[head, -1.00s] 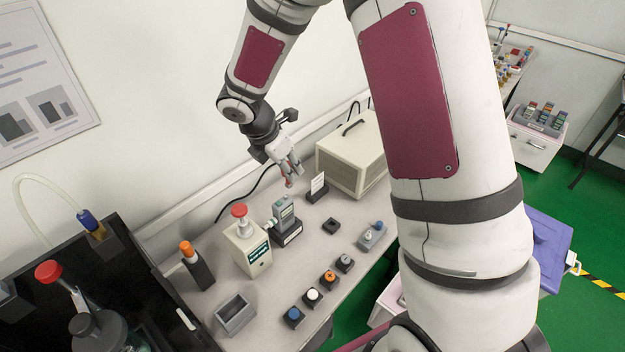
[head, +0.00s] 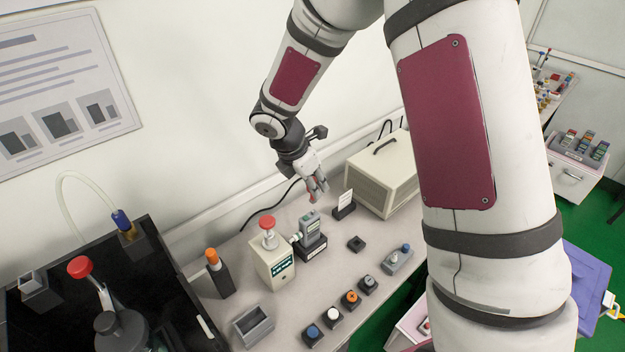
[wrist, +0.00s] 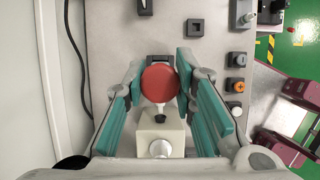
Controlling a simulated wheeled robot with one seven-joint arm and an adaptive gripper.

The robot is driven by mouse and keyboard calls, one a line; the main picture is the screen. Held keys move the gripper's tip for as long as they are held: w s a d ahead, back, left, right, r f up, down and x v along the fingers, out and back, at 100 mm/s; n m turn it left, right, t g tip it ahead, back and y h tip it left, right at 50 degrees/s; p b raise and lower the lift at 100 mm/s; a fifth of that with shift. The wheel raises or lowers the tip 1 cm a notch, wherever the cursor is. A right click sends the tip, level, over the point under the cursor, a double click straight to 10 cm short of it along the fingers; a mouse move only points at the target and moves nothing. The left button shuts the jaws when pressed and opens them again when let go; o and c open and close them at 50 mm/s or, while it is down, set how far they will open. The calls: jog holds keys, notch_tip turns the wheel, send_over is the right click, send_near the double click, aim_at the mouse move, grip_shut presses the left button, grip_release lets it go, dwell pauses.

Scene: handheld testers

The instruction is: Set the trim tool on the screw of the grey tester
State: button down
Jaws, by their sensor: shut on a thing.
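The grey tester (head: 309,227) stands upright in a black base, with a small screen near its top. My gripper (head: 318,192) is above and just behind it in the head view, pointing down. It is shut on the trim tool (head: 317,183), of which only a little reddish part shows between the fingers. The tester's screw and the tool's tip are not visible.
A cream box (head: 273,268) with a red knob stands close left of the tester. A card stand (head: 343,206) and large cream case (head: 383,172) are to the right. An orange-topped piece (head: 213,262), grey tray (head: 254,326) and several buttons also stand on the bench.

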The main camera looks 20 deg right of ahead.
aim_at(313, 199)
jog(key=shift+f+b, duration=1)
jog(key=shift+f, duration=1.1)
jog(key=c, duration=1.2)
grip_release()
jog(key=shift+c, duration=0.2)
jog(key=shift+r+p, duration=1.95)
jog(key=shift+r, duration=1.55)
